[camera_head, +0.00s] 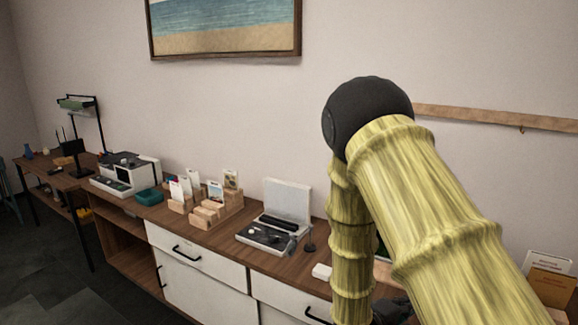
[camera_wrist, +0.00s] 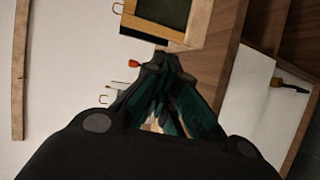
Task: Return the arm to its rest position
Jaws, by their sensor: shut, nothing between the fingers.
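My arm, with yellow-green ribbed links and a black joint, rises across the right side of the head view and bends back down. My gripper (camera_wrist: 160,64) shows in the wrist view with its dark green fingers drawn together at the tips. It is shut and empty. In the head view the gripper is mostly hidden behind my arm, with only a dark part low down near the cabinet. A framed dark panel (camera_wrist: 165,12) lies beyond the fingertips in the wrist view.
A wooden cabinet (camera_head: 200,237) with white drawers runs along the wall. A sign stand (camera_head: 550,278) is at the right. Dark floor lies free in front.

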